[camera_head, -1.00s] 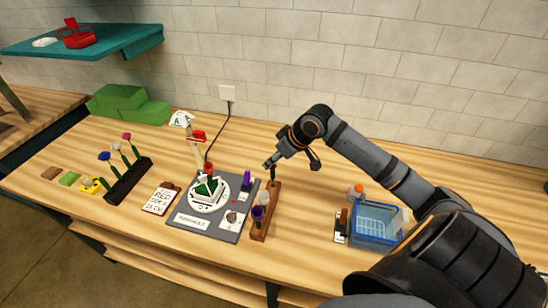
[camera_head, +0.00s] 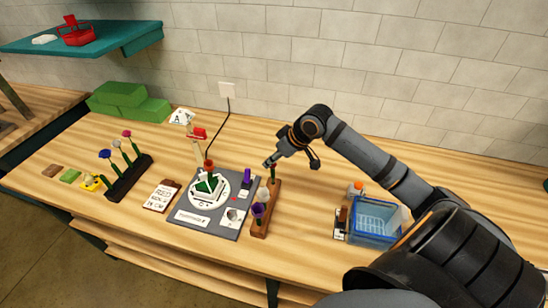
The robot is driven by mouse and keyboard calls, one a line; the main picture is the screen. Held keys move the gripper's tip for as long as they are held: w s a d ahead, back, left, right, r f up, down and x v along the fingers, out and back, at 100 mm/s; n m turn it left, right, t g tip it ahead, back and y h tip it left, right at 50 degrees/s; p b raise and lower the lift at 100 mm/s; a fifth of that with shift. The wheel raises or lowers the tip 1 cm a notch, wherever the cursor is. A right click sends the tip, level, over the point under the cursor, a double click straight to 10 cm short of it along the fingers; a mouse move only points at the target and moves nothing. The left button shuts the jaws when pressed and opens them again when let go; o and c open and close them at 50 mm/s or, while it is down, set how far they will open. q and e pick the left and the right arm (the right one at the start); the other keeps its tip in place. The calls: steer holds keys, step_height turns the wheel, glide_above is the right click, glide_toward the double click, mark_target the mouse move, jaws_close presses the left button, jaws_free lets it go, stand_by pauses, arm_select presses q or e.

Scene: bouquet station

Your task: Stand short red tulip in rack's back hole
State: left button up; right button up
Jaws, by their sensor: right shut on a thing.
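The wooden rack (camera_head: 259,229) stands right of the grey turntable station, its long side running front to back. A purple flower (camera_head: 257,209) and a whitish flower (camera_head: 263,194) stand in its front and middle. My right gripper (camera_head: 270,164) is shut over the rack's back end. A short dark green stem (camera_head: 273,174) hangs upright below its fingers, at the back hole. I cannot tell how deep the stem sits, and no red head shows at the fingers. Another red bloom (camera_head: 208,163) stands at the turntable's green-and-white holder (camera_head: 207,186). My left gripper is out of view.
A dark rack (camera_head: 128,180) with several flowers stands at left. A sign card (camera_head: 160,197) lies between it and the turntable base (camera_head: 190,226). A purple upright piece (camera_head: 247,176) stands close left of the wooden rack. A blue bin (camera_head: 374,232) stands at right.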

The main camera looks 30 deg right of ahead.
steer(key=shift+f+p, duration=0.3)
steer(key=shift+f, duration=0.7)
stand_by(1.4)
stand_by(0.4)
steer(key=o, duration=0.8)
steer(key=p+v, duration=0.6)
steer(key=p, duration=0.4)
steer(key=shift+s+r+p, duration=0.15)
steer(key=shift+r+p, duration=0.05)
steer(key=shift+p, duration=0.15)
stand_by(1.1)
steer(key=o, duration=0.6)
steer(key=shift+c, duration=0.2)
